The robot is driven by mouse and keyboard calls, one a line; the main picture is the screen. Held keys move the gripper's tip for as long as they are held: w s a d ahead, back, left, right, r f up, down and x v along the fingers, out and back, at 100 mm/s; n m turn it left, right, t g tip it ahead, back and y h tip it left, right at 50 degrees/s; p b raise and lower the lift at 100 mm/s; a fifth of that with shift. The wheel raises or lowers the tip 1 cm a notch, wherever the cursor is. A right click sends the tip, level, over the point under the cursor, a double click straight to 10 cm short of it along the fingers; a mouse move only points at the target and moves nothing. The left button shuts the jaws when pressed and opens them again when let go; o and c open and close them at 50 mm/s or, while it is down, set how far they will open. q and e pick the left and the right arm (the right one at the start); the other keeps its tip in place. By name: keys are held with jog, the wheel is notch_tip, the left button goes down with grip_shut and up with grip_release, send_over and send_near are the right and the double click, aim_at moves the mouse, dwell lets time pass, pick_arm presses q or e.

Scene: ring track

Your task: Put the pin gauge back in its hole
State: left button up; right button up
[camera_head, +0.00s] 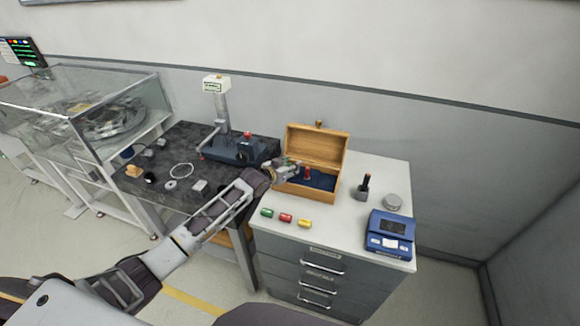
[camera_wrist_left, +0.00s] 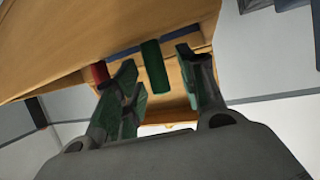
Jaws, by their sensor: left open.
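The open wooden box (camera_head: 318,143) with a dark blue lining stands on the cabinet top. My left gripper (camera_head: 291,170) reaches over its left side. In the left wrist view, a green cylindrical handle, which looks like the pin gauge (camera_wrist_left: 154,66), lies between the open fingertips of my left gripper (camera_wrist_left: 159,63), with the blue lining behind it. The fingers do not visibly close on it. A red handle (camera_head: 308,173) stands in the box and shows at left in the wrist view (camera_wrist_left: 99,73). The holes are hidden. My right gripper is not in view.
Small green (camera_head: 267,213), red (camera_head: 286,218) and yellow (camera_head: 305,223) pieces lie at the cabinet's front edge. A dark holder (camera_head: 362,193), a round grey piece (camera_head: 393,202) and a blue device (camera_head: 390,236) stand to the right. The black slab (camera_head: 150,185) is left.

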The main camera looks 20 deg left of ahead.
pick_arm(q)
jog(key=shift+s, duration=0.15)
jog(key=v, duration=1.1)
jog(key=shift+s, duration=0.3)
dwell(0.4)
jog(key=shift+a+r, duration=0.1)
dwell(0.7)
